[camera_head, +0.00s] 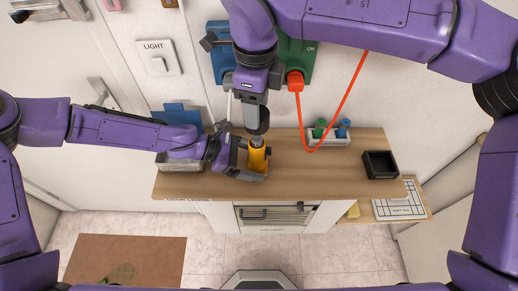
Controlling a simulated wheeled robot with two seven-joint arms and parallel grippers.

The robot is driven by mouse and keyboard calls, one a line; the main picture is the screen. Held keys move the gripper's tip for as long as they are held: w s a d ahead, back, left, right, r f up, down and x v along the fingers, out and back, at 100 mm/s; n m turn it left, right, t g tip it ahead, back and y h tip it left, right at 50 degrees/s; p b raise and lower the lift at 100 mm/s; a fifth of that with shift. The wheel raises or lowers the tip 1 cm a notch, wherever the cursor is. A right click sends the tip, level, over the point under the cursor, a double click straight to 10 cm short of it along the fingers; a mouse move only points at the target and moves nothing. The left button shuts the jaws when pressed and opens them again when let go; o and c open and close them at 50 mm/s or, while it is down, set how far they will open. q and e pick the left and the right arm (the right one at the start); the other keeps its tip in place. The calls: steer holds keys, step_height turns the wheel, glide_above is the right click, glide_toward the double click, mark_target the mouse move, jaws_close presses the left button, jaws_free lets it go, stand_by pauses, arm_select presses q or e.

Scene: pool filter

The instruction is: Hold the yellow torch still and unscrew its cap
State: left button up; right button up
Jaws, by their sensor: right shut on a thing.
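The yellow torch (258,159) stands upright in a grey tray (252,177) on the wooden worktop. My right gripper (256,128) comes down from above and is shut on the torch's cap at its top end. The cap is mostly hidden by the fingers. My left gripper (236,156) reaches in from the left, low beside the torch. Its fingertips are small and partly hidden, so I cannot tell if they touch the torch or how far apart they are.
A red cable (336,105) hangs from a red plug on the wall. A rack with green and blue items (327,133) stands at the worktop's back right. A black open box (380,165) sits at the right end. The worktop (310,175) between is clear.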

arm_select(q)
steer(key=v, duration=1.2)
stand_by(0.4)
